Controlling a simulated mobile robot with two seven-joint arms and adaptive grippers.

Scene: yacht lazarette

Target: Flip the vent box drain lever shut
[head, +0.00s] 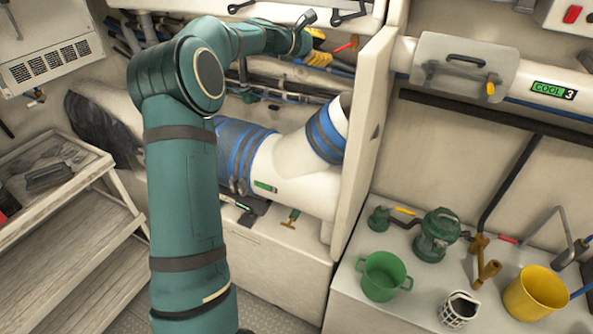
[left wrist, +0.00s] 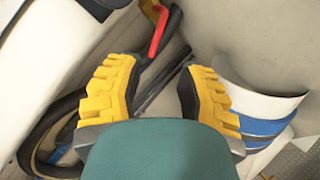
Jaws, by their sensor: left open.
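A red-handled lever (head: 347,45) is at the back of the locker, just right of my left gripper (head: 323,50). In the left wrist view the red handle (left wrist: 158,30) is bent and lies beyond the fingertips, apart from them. My left gripper's yellow-padded fingers (left wrist: 157,72) are spread open, with nothing held. A dark bar lies behind the gap between them. I cannot tell which part is the vent box; my wrist hides some of that area. My right gripper is not in view.
A pale upright panel (head: 365,140) stands close right of the gripper. A white and blue-banded hose (head: 285,160) runs below it. Wooden steps (head: 85,220) are at left.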

